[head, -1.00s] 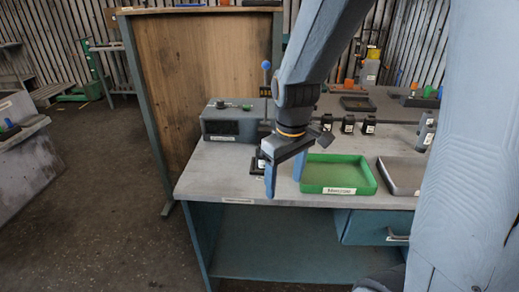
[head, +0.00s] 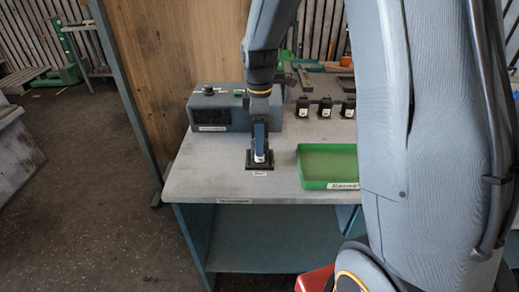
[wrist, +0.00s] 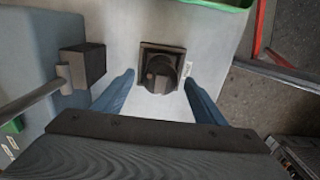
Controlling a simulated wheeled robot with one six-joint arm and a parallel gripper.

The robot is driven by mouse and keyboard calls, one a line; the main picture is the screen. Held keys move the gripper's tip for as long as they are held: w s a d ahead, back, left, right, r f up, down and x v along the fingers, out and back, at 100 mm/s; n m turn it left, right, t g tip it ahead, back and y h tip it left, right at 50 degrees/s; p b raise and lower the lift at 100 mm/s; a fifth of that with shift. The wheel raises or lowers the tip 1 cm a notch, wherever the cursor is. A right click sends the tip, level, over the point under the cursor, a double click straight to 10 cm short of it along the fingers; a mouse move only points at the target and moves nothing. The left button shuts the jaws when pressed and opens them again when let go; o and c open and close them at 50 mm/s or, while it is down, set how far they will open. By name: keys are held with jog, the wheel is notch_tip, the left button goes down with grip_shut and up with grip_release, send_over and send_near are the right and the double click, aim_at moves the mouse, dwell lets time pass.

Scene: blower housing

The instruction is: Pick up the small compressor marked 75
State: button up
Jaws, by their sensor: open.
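A small dark part with a square base and a round, knob-like top stands near the bench's left front in the head view (head: 250,166); it also shows in the wrist view (wrist: 161,73). It may be the compressor, but I cannot read a 75 on it. My gripper (head: 259,150) points down over this part in the head view. In the wrist view its two blue fingers (wrist: 160,86) are apart, one on each side of the part, with gaps visible. The fingers hide some of the part in the head view.
A green tray (head: 328,165) lies to the right. A grey box with a dark front (head: 212,118) stands behind to the left. Several small black parts with white labels, one here (head: 325,107), stand in a row behind. The bench's front edge (head: 235,200) is close.

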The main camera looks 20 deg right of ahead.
jog(key=shift+f+p, duration=0.85)
jog(key=shift+f, duration=1.45)
jog(key=c, duration=1.6)
